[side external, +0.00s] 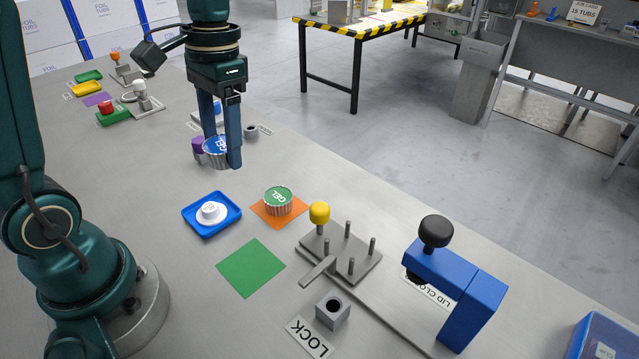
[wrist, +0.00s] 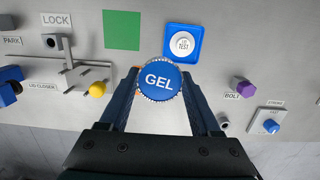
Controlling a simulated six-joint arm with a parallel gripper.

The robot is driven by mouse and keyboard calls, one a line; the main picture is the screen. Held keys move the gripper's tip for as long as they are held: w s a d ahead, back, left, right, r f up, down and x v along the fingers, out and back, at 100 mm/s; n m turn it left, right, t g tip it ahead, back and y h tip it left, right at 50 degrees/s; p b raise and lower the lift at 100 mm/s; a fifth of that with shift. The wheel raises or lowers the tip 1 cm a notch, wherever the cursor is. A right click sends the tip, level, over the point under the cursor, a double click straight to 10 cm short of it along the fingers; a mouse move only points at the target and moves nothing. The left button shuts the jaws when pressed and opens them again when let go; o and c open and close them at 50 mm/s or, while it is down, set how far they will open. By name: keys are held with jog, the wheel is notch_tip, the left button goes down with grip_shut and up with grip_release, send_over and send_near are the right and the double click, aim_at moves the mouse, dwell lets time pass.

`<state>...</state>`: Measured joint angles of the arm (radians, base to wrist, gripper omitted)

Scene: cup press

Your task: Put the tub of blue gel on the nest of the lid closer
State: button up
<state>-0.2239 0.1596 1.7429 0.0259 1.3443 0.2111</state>
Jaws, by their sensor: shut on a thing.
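The tub of blue gel (side external: 215,152), silver and ribbed with a blue GEL lid, is upright between the fingers of my gripper (side external: 222,158). My gripper is shut on it; the lid (wrist: 160,79) faces the wrist camera. Whether its base touches the table cannot be told. The nest of the lid closer (side external: 341,256) is a grey plate with several upright pegs, with no tub on it, at front right of my gripper. The closer's blue press arm (side external: 455,285) with a black knob stands to its right. The nest also shows at left in the wrist view (wrist: 82,74).
A green-lidded tub (side external: 278,201) stands on an orange mat (side external: 300,210) between my gripper and the nest. A blue tray (side external: 191,216) holds a white button. A yellow knob (side external: 320,213) rises beside the nest. A green mat (side external: 250,268) is bare. A purple knob (side external: 198,146) is close behind the tub.

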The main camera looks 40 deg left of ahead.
notch_tip(320, 180, up, 2)
jog(key=w+d+r, duration=0.1)
jog(key=w+d, duration=0.1)
jog(key=n, duration=0.2)
send_over(162, 187)
notch_tip(162, 187, down, 8)
jog(key=f, duration=0.1)
notch_tip(162, 187, down, 8)
jog(key=shift+w+r, duration=0.15)
jog(key=shift+r, duration=0.1)
jog(key=o, duration=1.4)
jog(key=shift+f, duration=0.15)
jog(key=shift+c, duration=0.2)
